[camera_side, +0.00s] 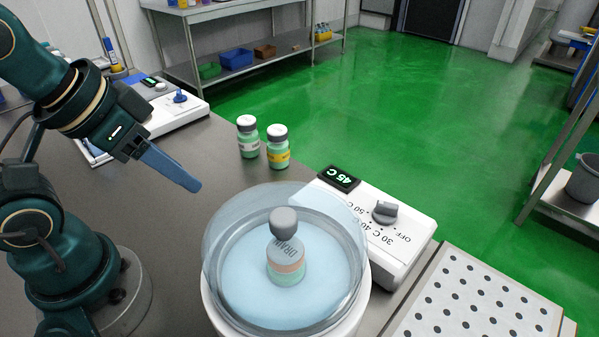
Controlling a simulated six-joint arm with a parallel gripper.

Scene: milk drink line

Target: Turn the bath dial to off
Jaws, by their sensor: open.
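The bath dial (384,212) is a grey knob on the white control box (408,255) at the right of the water bath. Marks for OFF, 30 C, 40 and 50 C are printed near it. I cannot tell clearly which mark the dial points to. The display (339,178) on the box reads 45 C in green. The round clear bath (222,290) holds pale blue water and a grey-capped bottle (286,262) standing in it. My gripper (190,183) is open and empty above the bench, left of the bath and well apart from the dial. Its blue fingers overlap in this view.
Two capped bottles (248,138) (278,148) stand behind the bath. A white device with a blue knob (180,97) is at the back left. A perforated white plate (470,300) lies right of the control box. The bench between my gripper and the bath is clear.

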